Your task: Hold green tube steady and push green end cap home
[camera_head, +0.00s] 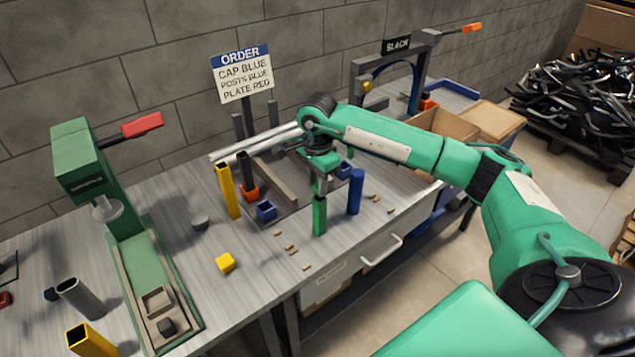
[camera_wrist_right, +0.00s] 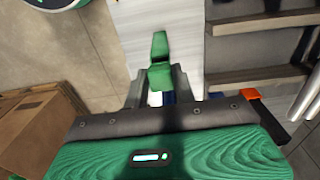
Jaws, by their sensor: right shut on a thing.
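The green tube (camera_head: 319,216) stands upright near the front edge of the bench, below my right gripper (camera_head: 318,188). The gripper points down and is shut on a green piece, which looks like the green end cap (camera_wrist_right: 160,77) between the fingers in the right wrist view. The green tube (camera_wrist_right: 160,45) shows just beyond it there. I cannot tell whether the cap is seated on the tube or only close over it. The fingers partly hide the tube's top. My left gripper is not in view, and nothing else holds the tube.
A blue tube (camera_head: 355,192) stands close right of the green one; a yellow tube (camera_head: 228,191) stands to the left. A blue block (camera_head: 266,210), a yellow block (camera_head: 225,263) and several small brown pieces lie nearby. A green press (camera_head: 90,170) stands at left.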

